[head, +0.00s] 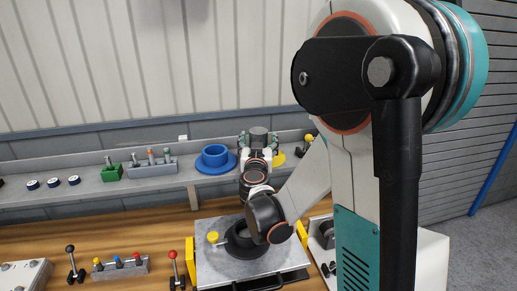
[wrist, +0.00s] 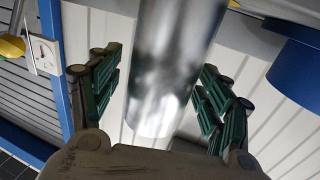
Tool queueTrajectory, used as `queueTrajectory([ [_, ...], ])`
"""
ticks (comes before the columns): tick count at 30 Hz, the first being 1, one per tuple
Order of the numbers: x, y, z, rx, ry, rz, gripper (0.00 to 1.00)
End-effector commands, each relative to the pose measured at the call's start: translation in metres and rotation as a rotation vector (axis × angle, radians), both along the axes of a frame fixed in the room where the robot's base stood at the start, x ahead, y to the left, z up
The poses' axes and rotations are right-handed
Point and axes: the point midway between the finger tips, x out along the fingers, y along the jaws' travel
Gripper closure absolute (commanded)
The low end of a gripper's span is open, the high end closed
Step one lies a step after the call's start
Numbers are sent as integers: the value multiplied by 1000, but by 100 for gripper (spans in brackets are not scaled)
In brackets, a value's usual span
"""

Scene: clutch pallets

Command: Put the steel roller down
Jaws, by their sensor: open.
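The steel roller (head: 258,137) is a plain grey cylinder at the back shelf, its top showing just above my gripper (head: 258,143). Its lower end is hidden behind my wrist in the head view, so its contact with the shelf does not show there. In the wrist view the shiny roller (wrist: 176,70) runs in from the top edge between the green finger pads. My gripper (wrist: 160,92) is open around it, with a gap visible on both sides.
A blue flanged cup (head: 214,159) stands on the shelf (head: 120,187) just left of my gripper; it also shows in the wrist view (wrist: 298,72). A yellow-based object (head: 278,158) is close on the right. A green block (head: 111,172) and a peg rack (head: 154,168) stand farther left.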

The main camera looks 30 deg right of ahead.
Motion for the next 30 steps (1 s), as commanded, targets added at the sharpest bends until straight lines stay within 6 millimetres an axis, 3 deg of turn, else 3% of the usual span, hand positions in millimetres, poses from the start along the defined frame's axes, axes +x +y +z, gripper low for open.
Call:
queueTrajectory([
  [3, 0, 0, 0, 0, 0, 0, 28],
  [11, -1, 0, 0, 0, 0, 0, 87],
  [14, -1, 0, 0, 0, 0, 0, 97],
  [23, -1, 0, 5, 0, 0, 0, 97],
  [30, -1, 1, 35, 0, 0, 0, 97],
])
